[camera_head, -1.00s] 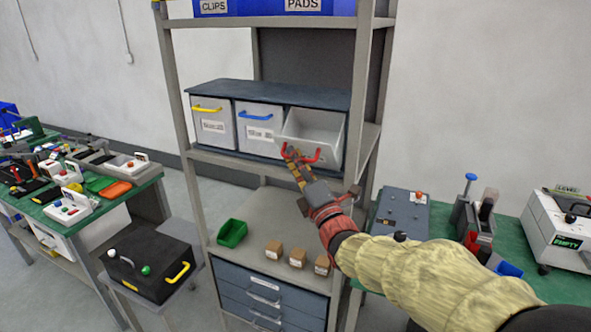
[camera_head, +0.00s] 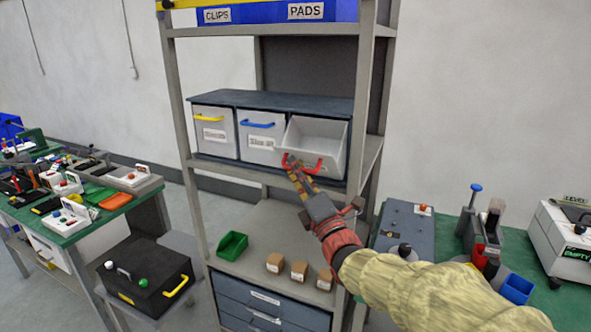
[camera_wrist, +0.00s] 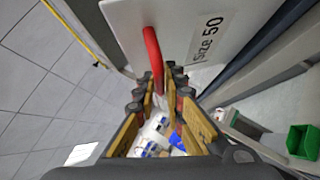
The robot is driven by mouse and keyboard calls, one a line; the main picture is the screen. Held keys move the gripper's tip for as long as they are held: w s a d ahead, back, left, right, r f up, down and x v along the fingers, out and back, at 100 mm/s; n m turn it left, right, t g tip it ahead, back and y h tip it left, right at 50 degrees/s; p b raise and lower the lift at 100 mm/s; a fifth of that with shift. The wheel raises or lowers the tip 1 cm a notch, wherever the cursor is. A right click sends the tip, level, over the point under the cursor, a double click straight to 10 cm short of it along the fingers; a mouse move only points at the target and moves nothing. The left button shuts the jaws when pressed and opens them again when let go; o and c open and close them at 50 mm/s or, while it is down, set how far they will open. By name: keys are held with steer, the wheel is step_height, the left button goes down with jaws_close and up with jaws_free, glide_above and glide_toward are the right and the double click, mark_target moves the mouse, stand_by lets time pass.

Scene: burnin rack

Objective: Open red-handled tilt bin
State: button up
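The red-handled tilt bin (camera_head: 309,140) is the rightmost of three white bins on the rack. Its front is tipped outward and its hollow inside shows from above. Its red handle (camera_head: 319,166) is on the lower front; in the wrist view the handle (camera_wrist: 152,50) runs down toward the gap between my fingers, beside a "Size 50" label (camera_wrist: 206,38). My gripper (camera_head: 294,167) is at the left part of the handle. In the wrist view my gripper (camera_wrist: 159,88) has its fingers apart, one on each side of the handle's near end. Contact cannot be told.
The yellow-handled bin (camera_head: 211,142) and blue-handled bin (camera_head: 258,145) beside it are closed. Rack posts (camera_head: 368,130) stand close on the right. Below, a shelf (camera_head: 262,225) holds a green tray (camera_head: 232,246) and small brown boxes. Benches stand on both sides.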

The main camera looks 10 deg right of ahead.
steer(key=o, duration=0.3)
steer(key=v, duration=1.2)
